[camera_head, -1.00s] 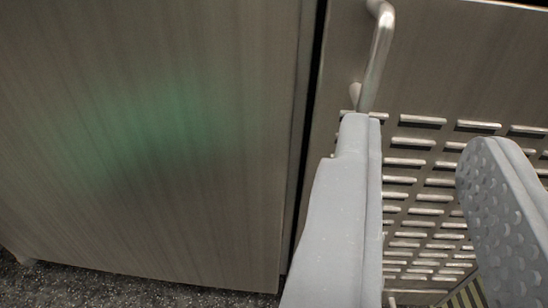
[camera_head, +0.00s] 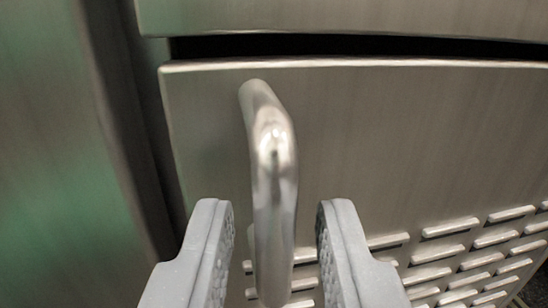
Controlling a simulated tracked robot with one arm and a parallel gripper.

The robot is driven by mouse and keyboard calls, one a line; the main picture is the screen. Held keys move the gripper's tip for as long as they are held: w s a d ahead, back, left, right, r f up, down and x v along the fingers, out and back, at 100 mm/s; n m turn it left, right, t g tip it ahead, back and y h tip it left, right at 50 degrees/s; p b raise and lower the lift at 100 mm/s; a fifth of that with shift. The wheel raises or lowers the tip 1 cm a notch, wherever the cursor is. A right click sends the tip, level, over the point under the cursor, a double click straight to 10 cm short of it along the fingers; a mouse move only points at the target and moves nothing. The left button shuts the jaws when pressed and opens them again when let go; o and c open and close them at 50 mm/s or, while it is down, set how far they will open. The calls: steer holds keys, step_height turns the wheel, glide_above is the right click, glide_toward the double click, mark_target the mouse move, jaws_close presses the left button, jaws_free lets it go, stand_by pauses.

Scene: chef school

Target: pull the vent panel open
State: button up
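The vent panel (camera_head: 400,150) is a brushed steel door with rows of slots in its lower part. A dark gap runs along its top edge. A vertical steel bar handle (camera_head: 272,190) is fixed near its left side and stands out towards me. My gripper (camera_head: 274,220) is open. One grey finger is on each side of the handle's lower part, with visible space between each finger and the bar. The handle's lower end is near the bottom of the picture, between the fingers.
A steel panel (camera_head: 50,170) with a greenish reflection stands to the left, across a dark vertical gap. A steel ledge (camera_head: 350,18) runs above the vent panel. A bit of dark floor shows at the lower right.

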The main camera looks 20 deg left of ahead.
steer(key=shift+w+a, duration=0.3)
steer(key=shift+w, duration=0.35)
jaws_close()
